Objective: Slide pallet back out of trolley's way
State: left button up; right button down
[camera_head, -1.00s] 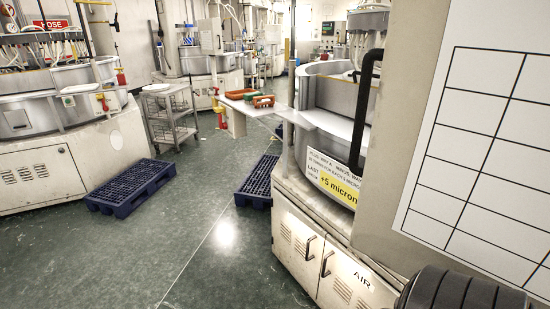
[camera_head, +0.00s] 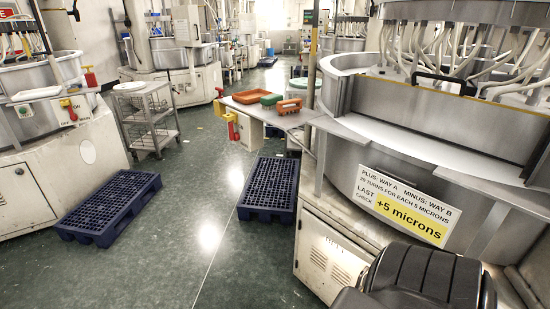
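Two dark blue plastic pallets lie flat on the green floor. One pallet (camera_head: 110,205) is at the left, close beside the left machine's base. The other pallet (camera_head: 270,188) is in the middle, just left of the right machine and below a small side table; which one the task means I cannot tell. A grey wire-shelf trolley (camera_head: 147,118) stands behind the left pallet, beside the left machine, apart from both pallets. A black rounded part at the bottom right seems to be mine. Neither gripper shows.
The right machine (camera_head: 330,250) fills the right side, with a "+5 microns" sign (camera_head: 405,205). The side table (camera_head: 262,112) holds an orange tray (camera_head: 250,97) and brushes. A clear floor lane (camera_head: 205,190) runs between the pallets towards the back.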

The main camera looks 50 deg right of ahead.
aim_at(270, 189)
jog(key=z, duration=0.65)
jog(key=i, duration=4.75)
jog(key=z, duration=1.15)
jog(key=i, duration=4.65)
jog(key=z, duration=0.55)
